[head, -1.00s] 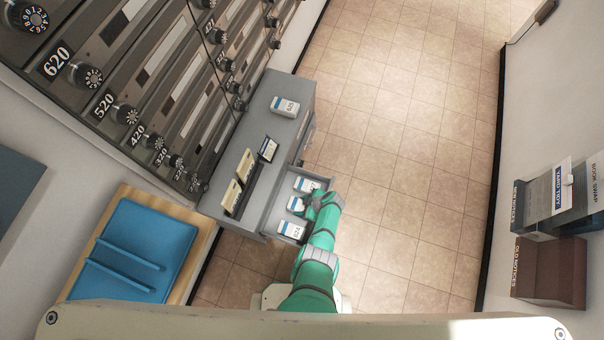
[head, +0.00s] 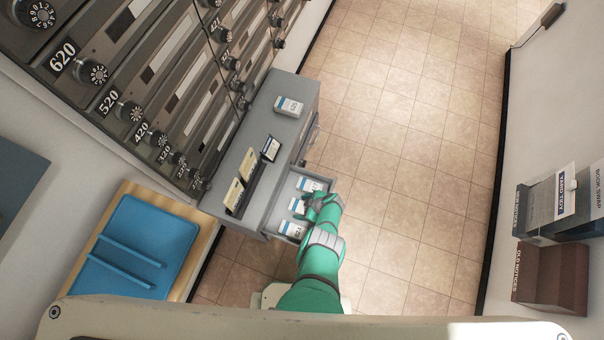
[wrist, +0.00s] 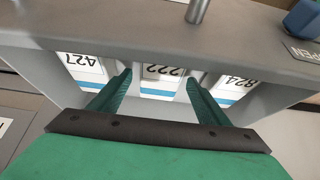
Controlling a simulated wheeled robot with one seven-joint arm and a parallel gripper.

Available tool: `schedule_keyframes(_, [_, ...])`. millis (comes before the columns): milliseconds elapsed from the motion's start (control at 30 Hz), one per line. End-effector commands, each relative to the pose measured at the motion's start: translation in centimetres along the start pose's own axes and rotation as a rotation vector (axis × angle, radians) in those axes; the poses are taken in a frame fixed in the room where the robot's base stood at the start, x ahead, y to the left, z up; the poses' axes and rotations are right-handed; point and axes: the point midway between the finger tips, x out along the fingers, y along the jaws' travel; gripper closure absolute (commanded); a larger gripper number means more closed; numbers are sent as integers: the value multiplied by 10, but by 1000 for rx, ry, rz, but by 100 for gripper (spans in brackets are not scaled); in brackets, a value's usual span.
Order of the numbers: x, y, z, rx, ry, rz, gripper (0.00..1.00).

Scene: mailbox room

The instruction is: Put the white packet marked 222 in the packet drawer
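The white packet marked 222 (wrist: 163,78) stands inside the open grey packet drawer (head: 284,196), between two other packets. It also shows in the head view (head: 297,206), partly hidden by my gripper. My gripper (head: 312,204) reaches over the drawer's outer edge. In the wrist view my two green fingers (wrist: 159,82) sit on either side of packet 222, with a small gap beside it, so the gripper looks open. Packet 427 (wrist: 86,66) is to the left in the wrist view and packet 824 (wrist: 235,84) to the right.
Another white packet (head: 289,106) lies on the grey cabinet top (head: 270,125), near a holder with cards (head: 240,180). A blue tray (head: 140,250) is on a wooden table at lower left. Numbered mailboxes line the wall. The tiled floor to the right is clear.

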Motion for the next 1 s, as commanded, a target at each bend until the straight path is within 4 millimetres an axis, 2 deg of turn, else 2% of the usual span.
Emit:
schedule_keyframes(267, [-1,0,0,0,0,0,30])
schedule_keyframes(467, [-9,1,2,-1,1,2,30])
schedule_keyframes(733, [-28,-1,0,-1,-1,1,30])
schedule_keyframes(1000, [-57,0,0,-1,-1,2,30])
